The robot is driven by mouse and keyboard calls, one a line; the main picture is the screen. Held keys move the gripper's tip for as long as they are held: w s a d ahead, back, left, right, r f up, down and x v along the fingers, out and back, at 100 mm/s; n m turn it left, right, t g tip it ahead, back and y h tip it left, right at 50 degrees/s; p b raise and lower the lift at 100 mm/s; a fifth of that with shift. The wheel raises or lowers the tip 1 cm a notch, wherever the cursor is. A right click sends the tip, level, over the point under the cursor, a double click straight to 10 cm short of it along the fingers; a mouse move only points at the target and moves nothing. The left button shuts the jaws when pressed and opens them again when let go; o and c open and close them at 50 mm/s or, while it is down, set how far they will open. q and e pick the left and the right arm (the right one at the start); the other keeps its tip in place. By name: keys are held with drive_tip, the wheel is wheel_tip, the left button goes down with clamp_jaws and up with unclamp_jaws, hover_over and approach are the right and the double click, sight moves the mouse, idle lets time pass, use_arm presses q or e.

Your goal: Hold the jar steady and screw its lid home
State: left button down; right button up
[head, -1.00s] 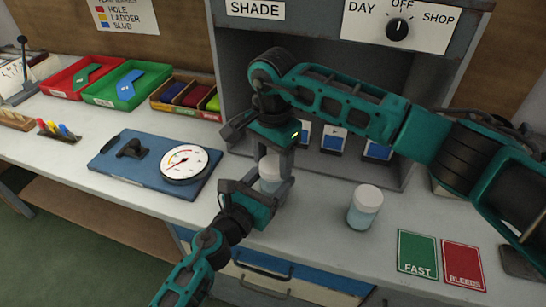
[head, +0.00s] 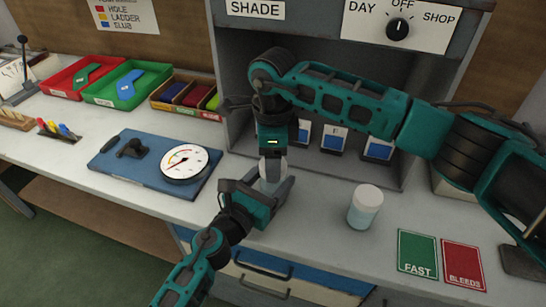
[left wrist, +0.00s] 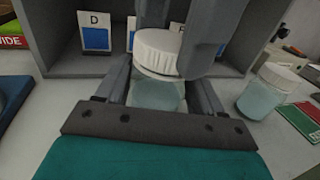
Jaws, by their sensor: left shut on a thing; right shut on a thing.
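The jar (left wrist: 157,95) is clear with pale blue contents and stands upright on the bench. My left gripper (head: 268,190) is shut around its body from the front. My right gripper (head: 272,162) comes down from above and is shut on the lid. Its fingers hide part of the lid, and how far the lid is threaded cannot be told. In the head view the grippers cover most of the jar.
A second jar with a white lid (head: 366,206) stands to the right. A blue board with a dial gauge (head: 184,163) lies to the left. The open grey booth (head: 240,90) is behind.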

drive_tip(key=m, duration=1.4)
drive_tip(key=shift+m, duration=0.3)
drive_tip(key=o, duration=1.2)
drive_tip(key=shift+o, duration=0.3)
wheel_tip(320, 180, up, 12)
use_arm(q)
drive_tip(key=shift+c, duration=0.3)
unclamp_jaws()
